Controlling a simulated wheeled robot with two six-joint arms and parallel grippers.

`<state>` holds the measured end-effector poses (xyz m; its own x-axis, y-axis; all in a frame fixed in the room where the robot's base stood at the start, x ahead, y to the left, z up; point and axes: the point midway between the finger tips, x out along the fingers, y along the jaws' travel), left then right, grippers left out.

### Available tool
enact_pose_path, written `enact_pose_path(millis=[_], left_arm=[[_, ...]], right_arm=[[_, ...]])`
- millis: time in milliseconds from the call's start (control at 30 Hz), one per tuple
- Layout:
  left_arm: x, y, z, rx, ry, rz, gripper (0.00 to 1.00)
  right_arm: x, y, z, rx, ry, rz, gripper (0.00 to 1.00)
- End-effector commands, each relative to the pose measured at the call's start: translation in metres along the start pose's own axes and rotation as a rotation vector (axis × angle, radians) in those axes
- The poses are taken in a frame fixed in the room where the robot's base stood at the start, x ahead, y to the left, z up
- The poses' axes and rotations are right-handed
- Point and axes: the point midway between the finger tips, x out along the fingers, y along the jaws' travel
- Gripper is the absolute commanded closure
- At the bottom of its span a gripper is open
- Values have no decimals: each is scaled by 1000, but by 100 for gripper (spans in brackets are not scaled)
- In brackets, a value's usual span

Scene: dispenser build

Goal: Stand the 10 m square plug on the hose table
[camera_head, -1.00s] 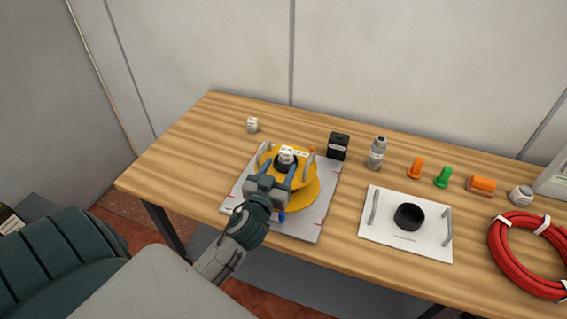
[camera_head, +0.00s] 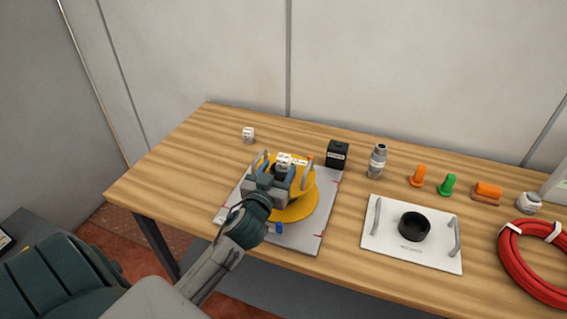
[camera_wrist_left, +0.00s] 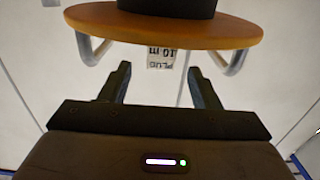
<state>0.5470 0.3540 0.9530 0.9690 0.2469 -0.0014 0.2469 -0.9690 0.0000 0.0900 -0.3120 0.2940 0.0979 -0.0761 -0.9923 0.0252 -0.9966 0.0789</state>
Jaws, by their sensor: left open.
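A small white square block (camera_head: 284,160) shows at the yellow reel (camera_head: 295,207) on the wooden table (camera_head: 190,150). In the left wrist view, a white face marked "10 m" and "PLUG" (camera_wrist_left: 161,57) shows upside down below the reel's orange disc (camera_wrist_left: 170,32). My left gripper (camera_head: 276,177) is open in front of the block in the head view. In the left wrist view, the labelled face is between and beyond its fingertips (camera_wrist_left: 160,72). I cannot tell whether they touch it. A similar white block (camera_head: 248,135) stands alone at the back left. My right gripper is out of view.
The reel stands on a pale board (camera_head: 308,237) between upright handles. Behind it are a black box (camera_head: 337,154) and a grey bottle (camera_head: 377,161). A white tray (camera_head: 440,257) with a black ring (camera_head: 414,226) lies to the right. The table's left part is mostly clear.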

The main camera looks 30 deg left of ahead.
Motion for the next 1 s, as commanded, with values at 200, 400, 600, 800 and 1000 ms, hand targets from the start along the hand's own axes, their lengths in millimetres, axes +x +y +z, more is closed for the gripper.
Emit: enact_pose_path(millis=[200,400,600,800,1000], left_arm=[[27,-1,-4,0,0,-2,44],[50,-1,-1,0,-1,0,44],[53,-1,1,0,0,1,44],[52,-1,1,0,0,1,69],[52,-1,0,0,1,1,100]], right_arm=[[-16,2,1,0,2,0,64],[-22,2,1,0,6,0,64],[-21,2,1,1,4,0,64],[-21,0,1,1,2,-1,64],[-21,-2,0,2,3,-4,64]])
